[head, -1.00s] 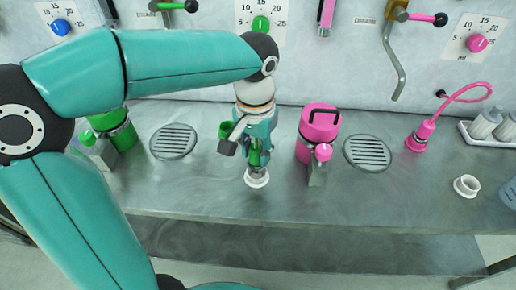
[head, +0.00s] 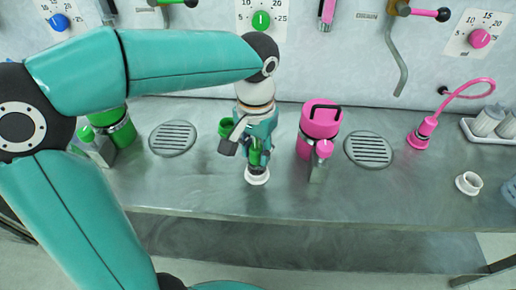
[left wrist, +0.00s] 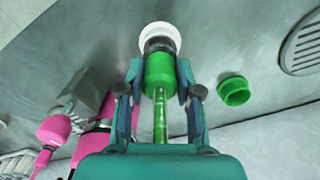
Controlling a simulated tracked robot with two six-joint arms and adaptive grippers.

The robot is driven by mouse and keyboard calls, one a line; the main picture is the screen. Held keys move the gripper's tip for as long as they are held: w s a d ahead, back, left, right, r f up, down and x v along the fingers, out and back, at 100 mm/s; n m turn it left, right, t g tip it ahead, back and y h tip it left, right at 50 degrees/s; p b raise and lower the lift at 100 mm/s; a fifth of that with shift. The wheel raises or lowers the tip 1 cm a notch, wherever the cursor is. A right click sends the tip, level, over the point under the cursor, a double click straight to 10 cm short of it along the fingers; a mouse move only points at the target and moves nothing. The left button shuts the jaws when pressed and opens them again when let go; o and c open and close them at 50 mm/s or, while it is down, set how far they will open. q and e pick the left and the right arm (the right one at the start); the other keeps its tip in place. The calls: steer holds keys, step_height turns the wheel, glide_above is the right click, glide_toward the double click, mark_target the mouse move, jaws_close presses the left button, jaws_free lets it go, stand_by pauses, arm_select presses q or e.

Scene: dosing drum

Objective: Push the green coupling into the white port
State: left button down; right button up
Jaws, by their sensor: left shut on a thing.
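The green coupling (left wrist: 159,75) is between the fingers of my left gripper (left wrist: 160,92), which is shut on it. A green hose (left wrist: 160,122) runs back from it toward the palm. The coupling's dark front end meets the white port (left wrist: 160,35) in the left wrist view; how deep it sits is hidden. In the head view the white port (head: 257,176) is on the counter just below my left gripper (head: 257,160), which points down at it. My right gripper is not in view.
A green ring socket (left wrist: 235,91) stands beside the gripper. A pink canister (head: 318,128) stands to the right, with a drain grate (head: 368,150) beyond it. Another white port (head: 468,184) is at the far right. The counter's front is clear.

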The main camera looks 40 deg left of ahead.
arm_select(q)
steer(key=shift+f, duration=0.1)
stand_by(0.3)
steer(key=shift+f+b, duration=0.6)
steer(key=shift+f, duration=0.1)
steer(key=c, duration=0.7)
jaws_free()
steer(key=shift+r, duration=0.1)
steer(key=shift+s+r+p, duration=0.1)
steer(key=shift+r+p, duration=3.1)
steer(key=shift+r, duration=0.25)
